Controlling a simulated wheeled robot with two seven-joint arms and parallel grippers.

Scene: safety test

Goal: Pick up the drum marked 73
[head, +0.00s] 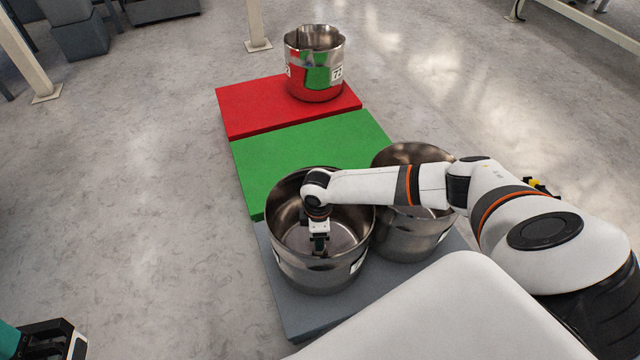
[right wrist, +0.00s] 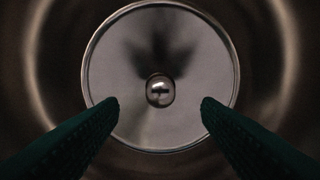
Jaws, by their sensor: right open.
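Two open steel drums stand on the grey platform: a near left drum (head: 290,262) and a right drum (head: 400,243) partly hidden behind my right arm. Each has a white label whose number I cannot read. A third steel drum (head: 316,85) on the red platform has a label that looks like 72. My right gripper (head: 320,245) points down into the mouth of the near left drum. The right wrist view shows its open, empty fingers (right wrist: 160,106) above the drum's round floor (right wrist: 115,75). My left gripper (head: 68,345) is cut off at the lower left.
The grey platform (head: 295,308), green platform (head: 290,155) and red platform (head: 250,108) lie in a row. A small shiny round knob (right wrist: 160,90) shows at the centre inside the drum. Pale posts (head: 255,25) stand behind. The floor to the left is clear.

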